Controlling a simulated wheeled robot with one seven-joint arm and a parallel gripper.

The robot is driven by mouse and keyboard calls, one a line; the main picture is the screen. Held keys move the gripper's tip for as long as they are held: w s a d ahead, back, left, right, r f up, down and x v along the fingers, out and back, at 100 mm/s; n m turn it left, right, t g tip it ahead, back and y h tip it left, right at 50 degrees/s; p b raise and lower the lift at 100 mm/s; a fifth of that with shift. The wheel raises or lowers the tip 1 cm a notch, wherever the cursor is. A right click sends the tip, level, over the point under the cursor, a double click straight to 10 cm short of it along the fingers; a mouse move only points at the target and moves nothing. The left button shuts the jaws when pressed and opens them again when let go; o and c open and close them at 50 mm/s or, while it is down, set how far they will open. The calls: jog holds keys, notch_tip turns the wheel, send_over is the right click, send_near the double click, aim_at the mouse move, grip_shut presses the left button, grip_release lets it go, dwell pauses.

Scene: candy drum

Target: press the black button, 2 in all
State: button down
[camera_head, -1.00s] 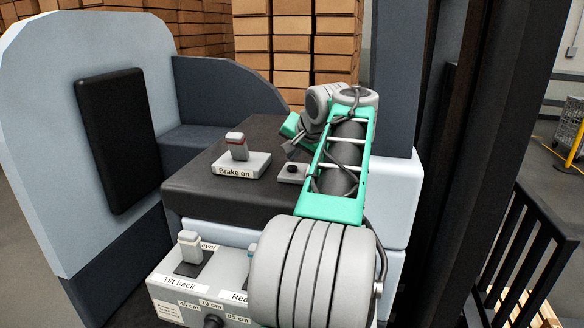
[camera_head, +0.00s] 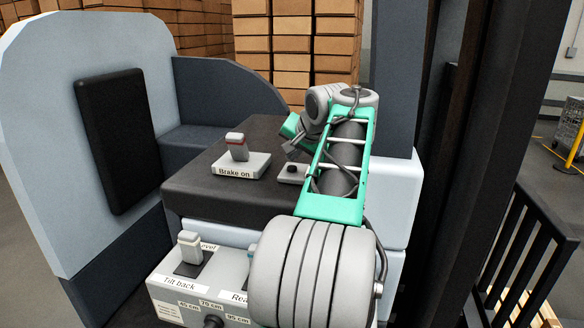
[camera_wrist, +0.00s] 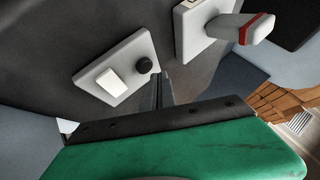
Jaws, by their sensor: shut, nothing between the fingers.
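The black button (camera_wrist: 145,65) is a small round knob on a light grey plate (camera_wrist: 95,74) in the wrist view. A white square piece (camera_wrist: 112,84) sits on the same plate beside it. In the head view my gripper (camera_head: 290,152) is just above the button plate, partly hidden by my arm.
A lever on a "Brake on" base (camera_head: 240,166) stands left of the button plate. A lower control box (camera_head: 180,290) with a tilt lever and height labels is in front. A black padded backrest (camera_head: 113,140) is at left. Dark mast posts (camera_head: 470,150) rise at right.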

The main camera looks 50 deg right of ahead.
aim_at(293, 169)
dwell(0.4)
jog(key=shift+f, duration=0.45)
jog(key=shift+f+b, duration=0.4)
jog(key=shift+f, duration=0.1)
dwell(0.4)
jog(key=shift+r, duration=0.1)
jog(key=shift+r+p, duration=0.8)
jog(key=shift+p, duration=0.25)
jog(key=shift+r, duration=0.1)
notch_tip(293, 169, up, 5)
jog(key=p, duration=0.5)
